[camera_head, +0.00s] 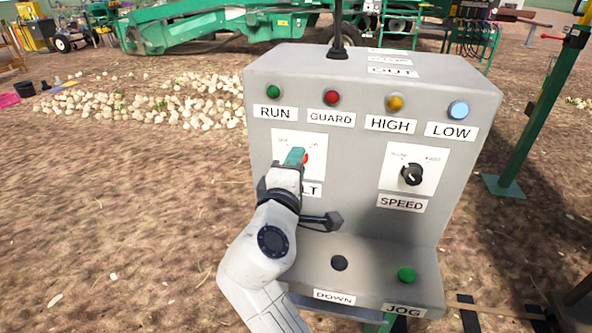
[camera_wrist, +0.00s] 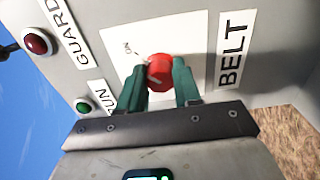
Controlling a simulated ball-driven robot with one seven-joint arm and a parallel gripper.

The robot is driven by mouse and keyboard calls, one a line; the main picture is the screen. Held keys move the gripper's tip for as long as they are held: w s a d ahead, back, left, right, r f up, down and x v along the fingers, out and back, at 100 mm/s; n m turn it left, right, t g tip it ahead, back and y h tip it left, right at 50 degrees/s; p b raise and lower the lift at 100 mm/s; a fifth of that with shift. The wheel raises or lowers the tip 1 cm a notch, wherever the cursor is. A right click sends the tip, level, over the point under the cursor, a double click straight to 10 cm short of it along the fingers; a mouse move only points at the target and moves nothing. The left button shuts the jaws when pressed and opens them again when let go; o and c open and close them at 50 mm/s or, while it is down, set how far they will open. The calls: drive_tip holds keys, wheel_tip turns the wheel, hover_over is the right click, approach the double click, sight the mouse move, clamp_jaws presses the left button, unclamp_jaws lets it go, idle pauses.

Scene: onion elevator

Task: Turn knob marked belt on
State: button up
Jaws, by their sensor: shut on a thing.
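The red belt knob (camera_wrist: 159,70) sits on a white plate (camera_wrist: 190,40) beside the BELT label (camera_wrist: 234,48) in the wrist view. My gripper (camera_wrist: 162,80) has its two green fingers on either side of the knob and is shut on it. A light pointer mark shows on the knob's face near the fingers. In the head view my gripper (camera_head: 297,158) is at the left plate of the grey control box (camera_head: 345,185). It hides most of the knob (camera_head: 306,159) and part of the BELT label (camera_head: 313,190).
The black speed knob (camera_head: 412,174) is on the right of the panel. A black lever (camera_head: 325,222) sticks out below my gripper. A black button (camera_head: 339,263) and a green button (camera_head: 407,275) are on the lower ledge. Lamps line the top.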

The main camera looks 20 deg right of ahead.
drive_tip(key=shift+f, duration=0.1)
idle(0.4)
drive_tip(key=o, duration=1.1)
drive_tip(key=shift+c, duration=0.2)
drive_tip(key=v, duration=1)
drive_tip(key=shift+s+a, duration=0.2)
drive_tip(key=shift+s, duration=0.15)
